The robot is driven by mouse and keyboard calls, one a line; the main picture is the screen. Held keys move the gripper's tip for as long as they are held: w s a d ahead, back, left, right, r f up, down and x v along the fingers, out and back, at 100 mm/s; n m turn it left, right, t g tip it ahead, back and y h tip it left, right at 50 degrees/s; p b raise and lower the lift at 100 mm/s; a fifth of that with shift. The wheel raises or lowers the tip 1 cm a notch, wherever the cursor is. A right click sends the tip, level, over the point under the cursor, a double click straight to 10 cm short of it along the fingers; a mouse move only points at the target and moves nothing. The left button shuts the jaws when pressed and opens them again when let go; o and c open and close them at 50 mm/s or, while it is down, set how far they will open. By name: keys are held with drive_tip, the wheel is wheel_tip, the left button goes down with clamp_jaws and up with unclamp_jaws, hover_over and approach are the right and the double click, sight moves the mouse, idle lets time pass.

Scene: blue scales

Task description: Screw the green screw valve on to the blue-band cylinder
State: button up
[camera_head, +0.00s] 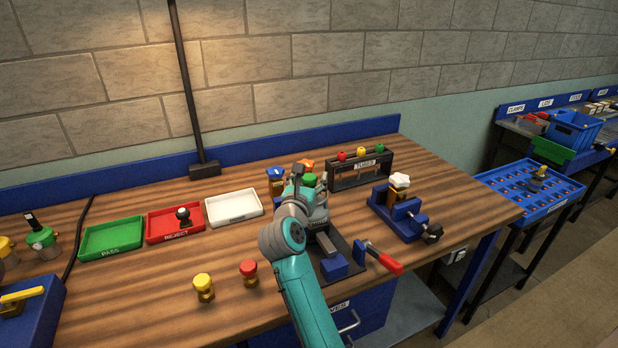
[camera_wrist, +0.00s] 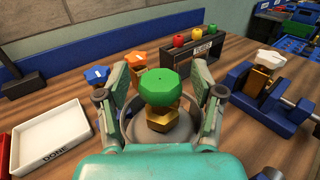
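The green screw valve (camera_wrist: 160,86) has a faceted green cap over a brass body (camera_wrist: 162,111). In the wrist view it stands between the two spread fingers of my gripper (camera_wrist: 167,62), with a gap visible at the right finger. A grey round part (camera_wrist: 150,128) shows below the brass; I cannot tell whether it belongs to a cylinder. In the head view the green cap (camera_head: 309,180) shows just beyond my gripper (camera_head: 302,192), whose fingers are partly hidden by my arm. I cannot make out a blue band on any cylinder.
Blue (camera_head: 276,171) and orange (camera_head: 306,164) star knobs stand close behind. A TUBES rack (camera_head: 343,180) is at the back, a blue vise (camera_head: 399,216) with a white knob at right. A red-handled clamp (camera_head: 385,260) is near my arm. A white tray (camera_head: 234,207) lies left.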

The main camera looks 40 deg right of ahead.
drive_tip(key=v, duration=1.2)
idle(0.6)
idle(0.4)
drive_tip(key=s+a+f+n+t+h, duration=0.1)
drive_tip(key=s+f+n+t, duration=0.2)
drive_tip(key=s+n, duration=0.55)
drive_tip(key=s+a+f+n+t+h, duration=0.1)
drive_tip(key=s+a+f+n+t, duration=0.15)
drive_tip(key=s+n, duration=0.6)
drive_tip(key=s+a+f+n+y, duration=0.4)
drive_tip(key=s+n, duration=0.4)
drive_tip(key=n, duration=0.2)
drive_tip(key=s+a+f+n+g+y, duration=0.1)
drive_tip(key=s+a+f+n+y, duration=0.3)
drive_tip(key=s+n+y, duration=0.3)
drive_tip(key=s+a+f+n+y, duration=0.5)
drive_tip(key=s+n, duration=0.5)
drive_tip(key=n, duration=0.2)
drive_tip(key=shift+s+f+n+y, duration=0.3)
drive_tip(key=shift+s+f+n, duration=0.1)
drive_tip(key=shift+f, duration=0.5)
